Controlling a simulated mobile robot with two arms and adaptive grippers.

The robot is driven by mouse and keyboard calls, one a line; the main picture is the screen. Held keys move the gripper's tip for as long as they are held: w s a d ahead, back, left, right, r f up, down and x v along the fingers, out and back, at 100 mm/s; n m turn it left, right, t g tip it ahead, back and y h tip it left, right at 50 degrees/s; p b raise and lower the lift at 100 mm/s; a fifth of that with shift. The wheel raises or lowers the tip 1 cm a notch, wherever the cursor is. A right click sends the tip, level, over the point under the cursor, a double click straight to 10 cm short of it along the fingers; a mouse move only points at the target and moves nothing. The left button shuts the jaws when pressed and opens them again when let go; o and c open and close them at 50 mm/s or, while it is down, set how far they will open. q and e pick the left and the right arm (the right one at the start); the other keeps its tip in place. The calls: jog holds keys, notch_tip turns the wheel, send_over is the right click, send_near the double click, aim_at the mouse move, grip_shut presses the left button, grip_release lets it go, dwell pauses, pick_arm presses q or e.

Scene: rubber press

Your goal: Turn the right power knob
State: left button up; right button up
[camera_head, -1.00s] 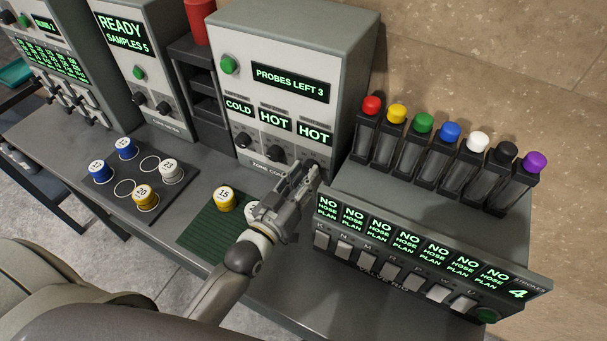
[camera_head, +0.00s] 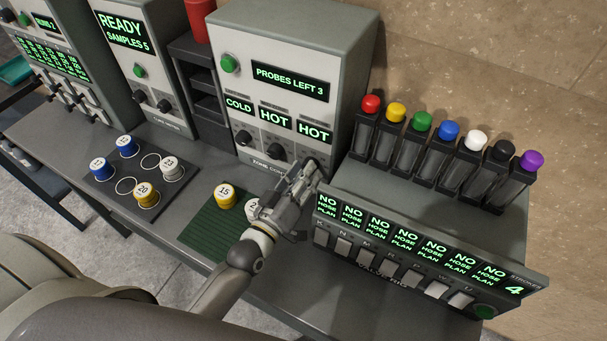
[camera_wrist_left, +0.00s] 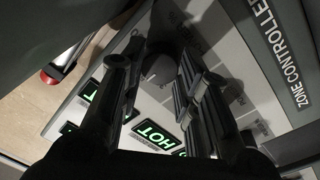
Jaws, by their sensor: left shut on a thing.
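The zone controller (camera_head: 285,45) is a grey box with a green button and the displays COLD, HOT and HOT (camera_head: 314,133). Its left knob (camera_head: 243,139) and middle knob (camera_head: 275,152) show; the right knob is hidden behind my left gripper (camera_head: 307,172) in the head view. The gripper reaches up to the panel below the right HOT display. My right gripper is out of view.
The valve rig (camera_head: 425,240) with several coloured-cap tubes stands close to the right of my gripper. A green mat (camera_head: 205,238) with sample cups lies at the left, beside a dark tray (camera_head: 110,192) of more cups.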

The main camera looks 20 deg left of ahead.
pick_arm(q)
jog(key=o, duration=1)
jog(key=shift+o, duration=0.2)
jog(key=shift+s, duration=0.1)
jog(key=s+a, duration=0.2)
jog(key=s, duration=0.9)
jog(key=shift+s+f, duration=0.25)
jog(key=shift+s, duration=0.05)
